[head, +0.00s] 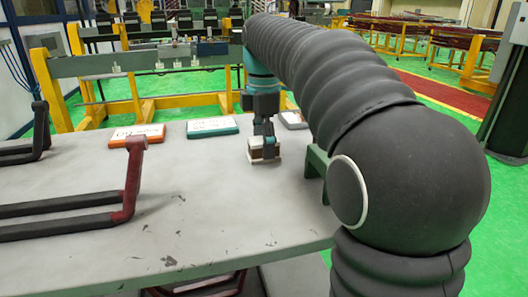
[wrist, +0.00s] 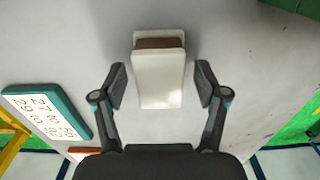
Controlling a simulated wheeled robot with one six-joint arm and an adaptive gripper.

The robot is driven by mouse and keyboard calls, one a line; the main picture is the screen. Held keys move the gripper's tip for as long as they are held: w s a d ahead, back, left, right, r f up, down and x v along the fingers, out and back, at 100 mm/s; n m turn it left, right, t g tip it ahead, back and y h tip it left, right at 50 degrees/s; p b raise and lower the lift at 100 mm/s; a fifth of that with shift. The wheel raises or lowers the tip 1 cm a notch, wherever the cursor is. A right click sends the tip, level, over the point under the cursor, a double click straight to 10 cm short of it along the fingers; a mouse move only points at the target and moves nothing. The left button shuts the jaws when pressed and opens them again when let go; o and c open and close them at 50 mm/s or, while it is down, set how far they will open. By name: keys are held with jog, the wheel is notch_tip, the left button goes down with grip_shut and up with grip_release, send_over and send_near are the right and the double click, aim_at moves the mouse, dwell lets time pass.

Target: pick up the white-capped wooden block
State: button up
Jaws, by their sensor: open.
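The white-capped wooden block (wrist: 158,82) is in the middle of the wrist view, a white box shape with a brown wooden strip near its far end. My gripper (wrist: 160,85) is open, with one finger on each side of the block. A gap of grey table shows between each finger and the block in that view. In the head view the block (head: 264,156) stands on the grey table, directly under my gripper (head: 263,142). The fingers partly hide it there, and I cannot tell their exact height.
A teal-edged number plate (head: 213,126) and an orange-edged plate (head: 137,135) lie left of the block on the table (head: 200,220). A grey item (head: 292,119) lies behind it. A red-ended bar frame (head: 120,195) occupies the left. The table's front middle is clear.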

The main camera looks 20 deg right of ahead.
jog(key=c, duration=1.2)
jog(key=shift+r, duration=0.15)
jog(key=shift+c, duration=0.2)
notch_tip(320, 180, up, 4)
jog(key=shift+p, duration=0.6)
jog(key=w+d+r+p, duration=0.1)
jog(key=w+d+r, duration=0.4)
jog(key=d, duration=0.5)
jog(key=shift+w+r, duration=0.35)
jog(key=shift+r, duration=0.5)
jog(key=shift+d, duration=0.1)
jog(key=o, duration=0.5)
jog(key=c, duration=0.4)
